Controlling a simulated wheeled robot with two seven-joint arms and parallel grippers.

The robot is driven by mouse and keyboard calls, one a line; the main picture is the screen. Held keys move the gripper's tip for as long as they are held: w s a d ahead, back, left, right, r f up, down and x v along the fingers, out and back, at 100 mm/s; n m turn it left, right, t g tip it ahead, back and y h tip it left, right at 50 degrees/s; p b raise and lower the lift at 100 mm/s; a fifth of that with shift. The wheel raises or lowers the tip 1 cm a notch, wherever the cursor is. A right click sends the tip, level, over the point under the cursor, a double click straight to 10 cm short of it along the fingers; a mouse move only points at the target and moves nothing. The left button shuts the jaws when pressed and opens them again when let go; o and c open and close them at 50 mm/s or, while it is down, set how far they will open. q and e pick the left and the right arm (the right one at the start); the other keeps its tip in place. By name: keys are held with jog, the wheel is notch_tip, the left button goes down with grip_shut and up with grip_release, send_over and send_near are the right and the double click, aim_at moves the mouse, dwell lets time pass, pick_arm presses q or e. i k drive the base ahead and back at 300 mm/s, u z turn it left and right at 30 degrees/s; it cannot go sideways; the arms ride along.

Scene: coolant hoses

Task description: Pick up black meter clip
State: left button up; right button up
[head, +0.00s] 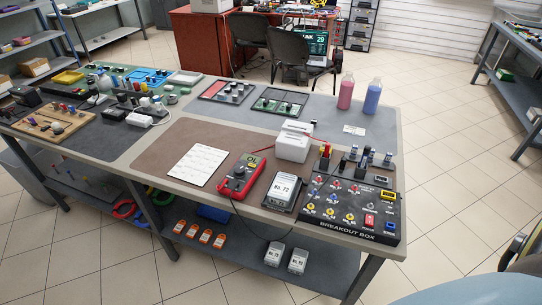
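The red multimeter (239,177) lies on the brown mat in the middle of the table. A thin dark lead runs from it over the front edge and loops below the tabletop. The breakout box (347,205) stands at the table's right front corner, with several coloured sockets and upright posts along its back. A small red clip-like piece (325,151) stands at its back left. A small dark piece (342,164) beside it could be the black meter clip, but it is too small to tell. Neither of my grippers is in view.
A boxed device marked No. 72 (283,190) sits between meter and breakout box. White boxes (294,142), a white sheet (199,165) and red and blue bottles (346,91) are on the table. A light blue rounded surface (480,290) fills the lower right corner.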

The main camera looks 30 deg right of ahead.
aim_at(343, 160)
jog(key=u, duration=2.5)
jog(key=k, duration=2.7)
jog(key=z, duration=1)
jog(key=i, duration=0.1)
jog(key=z, duration=0.3)
